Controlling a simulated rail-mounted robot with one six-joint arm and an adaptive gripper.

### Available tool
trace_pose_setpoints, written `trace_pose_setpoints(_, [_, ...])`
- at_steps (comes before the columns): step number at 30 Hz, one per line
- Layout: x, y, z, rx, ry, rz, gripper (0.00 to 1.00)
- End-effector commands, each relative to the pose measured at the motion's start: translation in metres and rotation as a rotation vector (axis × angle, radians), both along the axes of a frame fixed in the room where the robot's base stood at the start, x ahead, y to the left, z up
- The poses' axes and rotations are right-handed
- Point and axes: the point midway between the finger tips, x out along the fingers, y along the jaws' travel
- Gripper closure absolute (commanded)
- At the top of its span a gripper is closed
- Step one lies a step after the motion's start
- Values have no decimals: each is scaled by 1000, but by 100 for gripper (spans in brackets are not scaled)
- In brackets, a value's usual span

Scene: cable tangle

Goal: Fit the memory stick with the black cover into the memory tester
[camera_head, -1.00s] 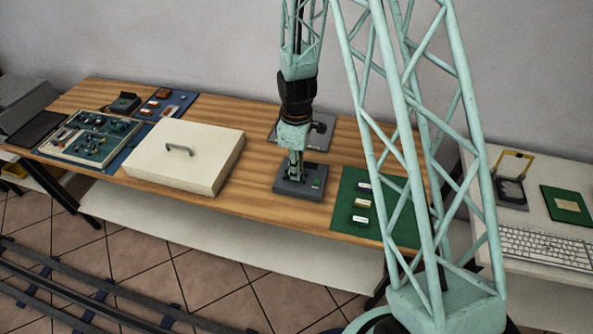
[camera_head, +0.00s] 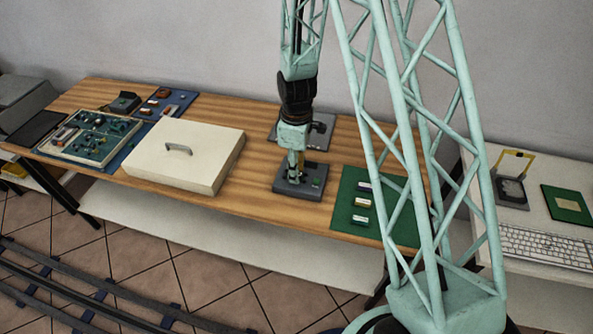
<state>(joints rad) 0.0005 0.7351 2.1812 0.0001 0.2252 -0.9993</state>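A dark grey box-shaped device (camera_head: 286,188), probably the memory tester, sits near the front edge of the wooden bench. It has a small green spot on its right side. My gripper (camera_head: 295,177) points down at its top, with the fingertips over or at the device. The fingers are too small to tell open from shut. A small yellowish patch shows by the fingers; I cannot tell what it is. No memory stick with a black cover can be made out. Several small sticks (camera_head: 361,203) with coloured or pale covers lie on the green mat (camera_head: 347,181), partly behind my arm.
A cream lidded box (camera_head: 205,165) with a handle stands left of the device. A dark grey plate (camera_head: 322,128) lies behind my gripper. A green circuit board in a tray (camera_head: 70,160) and a blue mat (camera_head: 180,112) with small parts are farther left. Bare wood (camera_head: 252,185) lies between box and device.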

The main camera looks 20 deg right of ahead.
Motion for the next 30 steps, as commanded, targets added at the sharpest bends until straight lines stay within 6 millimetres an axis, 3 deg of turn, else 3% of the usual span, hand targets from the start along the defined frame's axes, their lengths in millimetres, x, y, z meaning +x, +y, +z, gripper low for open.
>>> trace_pose_setpoints(14, [0, 0, 8, -1, -1, 0, 72])
trace_pose_setpoints(30, [1, 0, 54, 0, -2, 0, 72])
